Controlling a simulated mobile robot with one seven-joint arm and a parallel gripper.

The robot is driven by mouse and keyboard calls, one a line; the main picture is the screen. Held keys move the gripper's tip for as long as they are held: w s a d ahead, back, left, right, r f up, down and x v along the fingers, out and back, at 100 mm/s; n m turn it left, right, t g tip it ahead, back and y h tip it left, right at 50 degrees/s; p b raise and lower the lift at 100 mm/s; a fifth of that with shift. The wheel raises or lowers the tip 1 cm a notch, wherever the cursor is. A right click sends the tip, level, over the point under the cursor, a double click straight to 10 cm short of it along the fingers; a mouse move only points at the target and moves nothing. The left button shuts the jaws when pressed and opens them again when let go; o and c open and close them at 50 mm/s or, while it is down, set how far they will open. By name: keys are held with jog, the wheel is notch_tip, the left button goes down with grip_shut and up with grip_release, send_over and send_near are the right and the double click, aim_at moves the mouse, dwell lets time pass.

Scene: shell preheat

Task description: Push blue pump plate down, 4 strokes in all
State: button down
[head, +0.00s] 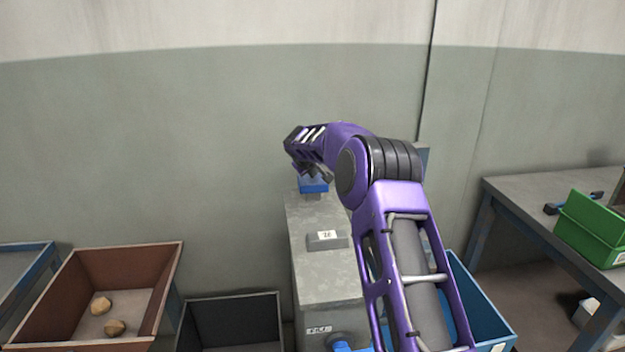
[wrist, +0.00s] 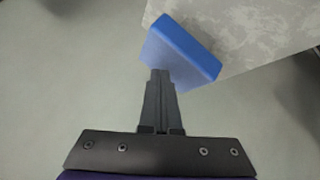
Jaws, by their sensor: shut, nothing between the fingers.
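The blue pump plate (head: 313,186) sits at the far end of a grey cabinet top (head: 316,215), on a short stem. It shows in the wrist view as a blue block (wrist: 190,45) beside the speckled grey top. My gripper (head: 322,175) is just above the plate in the head view, partly hidden by my wrist. In the wrist view the fingers of my gripper (wrist: 160,73) are shut and empty, with their tips overlapping the plate's near edge. I cannot tell whether they touch it.
A small grey box with a white label (head: 326,238) stands on the cabinet. A brown bin (head: 160,290) with two lumps and a dark bin (head: 235,305) are at left. A blue bin (head: 487,305) is at right, near a table (head: 520,205) with a green bin (head: 590,228).

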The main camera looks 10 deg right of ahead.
jog(key=shift+s+d+f+b, duration=0.1)
jog(key=shift+f+b, duration=0.9)
jog(key=shift+f, duration=0.45)
dwell(0.8)
jog(key=shift+r, duration=0.1)
jog(key=shift+r+p, duration=1.45)
jog(key=shift+r, duration=0.65)
jog(key=shift+r, duration=0.1)
jog(key=shift+r+p, duration=1.75)
jog(key=shift+r, duration=0.65)
jog(key=shift+r, duration=0.1)
notch_tip(320, 180, up, 4)
jog(key=p, duration=0.3)
send_over(313, 180)
jog(key=shift+s+b, duration=0.15)
jog(key=shift+b, duration=0.15)
jog(key=shift+f, duration=0.2)
